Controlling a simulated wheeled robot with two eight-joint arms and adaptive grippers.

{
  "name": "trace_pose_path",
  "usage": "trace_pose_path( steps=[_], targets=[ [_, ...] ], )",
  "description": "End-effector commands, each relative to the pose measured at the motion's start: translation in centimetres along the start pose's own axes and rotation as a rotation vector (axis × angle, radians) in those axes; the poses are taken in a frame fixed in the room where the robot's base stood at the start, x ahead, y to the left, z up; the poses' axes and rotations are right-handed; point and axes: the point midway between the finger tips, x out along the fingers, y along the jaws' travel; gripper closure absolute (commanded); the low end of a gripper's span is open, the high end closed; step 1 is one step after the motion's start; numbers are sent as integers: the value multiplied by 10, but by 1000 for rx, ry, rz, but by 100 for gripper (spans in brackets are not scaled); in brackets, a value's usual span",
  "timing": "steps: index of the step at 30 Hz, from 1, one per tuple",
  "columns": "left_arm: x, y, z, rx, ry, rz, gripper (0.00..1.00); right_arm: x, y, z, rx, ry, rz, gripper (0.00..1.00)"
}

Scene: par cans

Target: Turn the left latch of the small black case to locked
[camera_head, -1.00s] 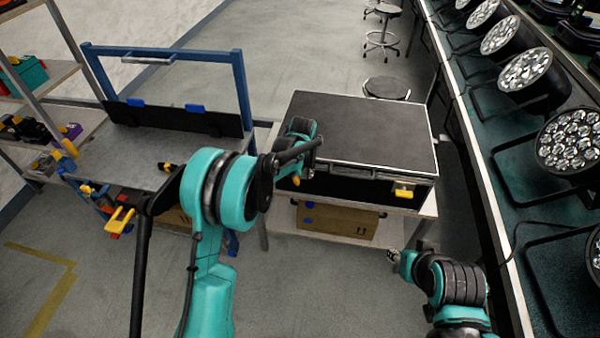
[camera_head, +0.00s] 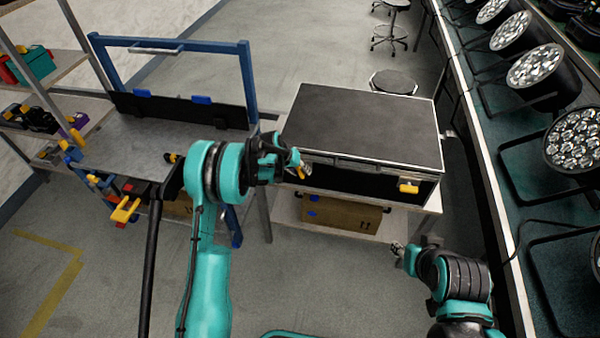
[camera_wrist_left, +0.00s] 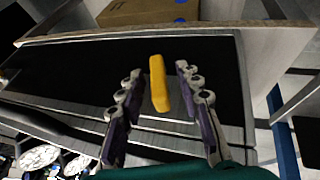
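The small black case (camera_head: 365,125) sits closed on a light shelf unit, its front facing me. Its left latch is a yellow tab (camera_head: 303,172) at the front left, partly hidden by my left gripper (camera_head: 297,162). In the left wrist view the yellow latch (camera_wrist_left: 159,84) stands nearly upright in the picture, between the two fingers of my open left gripper (camera_wrist_left: 160,110), with a gap on each side. The fingers do not visibly touch it. The right latch (camera_head: 408,187) is yellow and lies sideways. My right gripper (camera_head: 398,249) hangs low in front of the shelf; its fingers are too small to read.
A cardboard box (camera_head: 342,214) lies on the lower shelf under the case. A blue-framed workbench (camera_head: 140,145) stands at left, holding coloured clamps. A long table with par cans (camera_head: 535,67) runs along the right. Stools stand behind; the floor in front is open.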

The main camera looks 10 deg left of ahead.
Motion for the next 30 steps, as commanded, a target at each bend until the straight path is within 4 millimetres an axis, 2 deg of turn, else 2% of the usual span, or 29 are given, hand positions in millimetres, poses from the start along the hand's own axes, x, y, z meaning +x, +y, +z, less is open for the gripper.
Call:
trace_pose_path(
  steps=[7, 8, 11, 12, 20, 30],
  targets=[
    [1, 0, 0, 0, 0, 0, 66, 0, 0, 0, 0, 0, 0, 60],
    [1, 0, 0, 0, 0, 0, 71, 0, 0, 0, 0, 0, 0, 60],
    [1, 0, 0, 0, 0, 0, 97, 0, 0, 0, 0, 0, 0, 60],
    [1, 0, 0, 0, 0, 0, 100, 0, 0, 0, 0, 0, 0, 60],
    [1, 2, 0, 13, -1, -31, 100, 0, 0, 0, 0, 0, 0, 60],
    [2, 3, 0, 118, -1, -280, 100, 1, 0, 0, 0, 0, 0, 60]
  ],
)
